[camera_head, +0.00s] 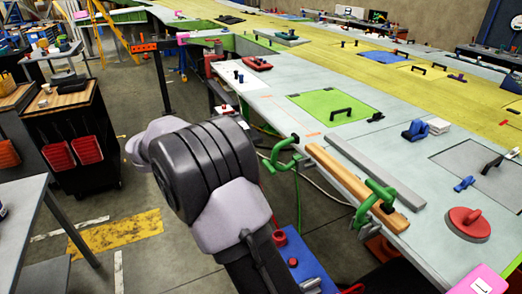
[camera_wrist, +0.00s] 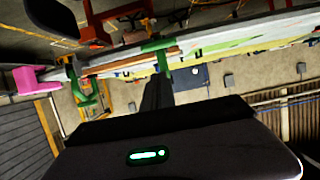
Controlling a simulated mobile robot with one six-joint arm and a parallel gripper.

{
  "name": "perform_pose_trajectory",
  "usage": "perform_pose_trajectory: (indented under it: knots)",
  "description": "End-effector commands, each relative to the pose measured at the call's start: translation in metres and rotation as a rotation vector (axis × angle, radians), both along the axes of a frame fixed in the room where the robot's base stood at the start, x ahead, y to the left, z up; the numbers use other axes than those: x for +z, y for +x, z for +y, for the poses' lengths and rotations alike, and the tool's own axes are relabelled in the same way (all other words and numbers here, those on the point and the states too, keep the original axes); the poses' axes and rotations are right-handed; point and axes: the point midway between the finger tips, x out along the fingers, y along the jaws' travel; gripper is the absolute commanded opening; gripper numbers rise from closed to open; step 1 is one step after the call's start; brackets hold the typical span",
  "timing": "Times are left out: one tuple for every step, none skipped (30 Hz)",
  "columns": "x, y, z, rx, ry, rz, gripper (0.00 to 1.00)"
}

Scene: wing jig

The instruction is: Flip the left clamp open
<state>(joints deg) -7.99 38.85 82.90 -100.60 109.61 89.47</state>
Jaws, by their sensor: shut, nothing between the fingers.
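Two green clamps sit on the near edge of the long bench. The left clamp (camera_head: 283,157) is at the end of a wooden strip, and the right clamp (camera_head: 376,205) is nearer the camera. In the wrist view, which is upside down, the left clamp (camera_wrist: 158,48) shows just beyond my gripper's tips, and the right clamp (camera_wrist: 84,95) is off to the left. My gripper (camera_wrist: 157,84) is shut and empty, in line with the left clamp; I cannot tell whether it touches. In the head view my gripper is not visible.
A wooden strip (camera_head: 350,185) and a grey bar (camera_head: 375,170) lie along the bench edge by the clamps. A red suction cup (camera_head: 468,223) and a blue tool (camera_head: 415,130) stand on the bench. A tool cart (camera_head: 75,118) is at left.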

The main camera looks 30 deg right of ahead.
Motion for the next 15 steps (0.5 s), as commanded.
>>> perform_pose_trajectory:
  knots:
    - [0.005,0.002,0.011,0.002,0.0,0.0,0.0]
    - [0.006,0.003,0.018,0.003,-0.001,0.0,0.0]
    - [0.007,0.003,0.026,0.002,-0.001,-0.002,0.0]
    - [0.008,0.004,0.031,0.002,0.0,-0.002,0.0]
    - [0.008,0.004,0.037,0.002,-0.001,-0.002,0.0]
    - [0.009,0.005,0.042,0.002,-0.001,-0.002,0.0]
    - [0.009,0.006,0.046,0.002,-0.001,-0.002,0.0]
    - [0.01,0.006,0.049,0.001,-0.001,-0.002,0.0]
    - [0.01,0.006,0.052,0.001,0.0,-0.003,0.0]
    - [0.01,0.006,0.054,0.001,0.0,-0.003,0.0]
    - [0.01,0.006,0.056,0.001,0.0,-0.003,0.0]
    - [0.01,0.007,0.057,0.0,0.0,-0.003,0.0]
    - [0.01,0.007,0.057,0.0,0.0,-0.003,0.0]
    - [0.01,0.007,0.057,0.0,0.0,-0.004,0.0]
    - [0.009,0.007,0.058,0.0,0.0,-0.004,0.0]
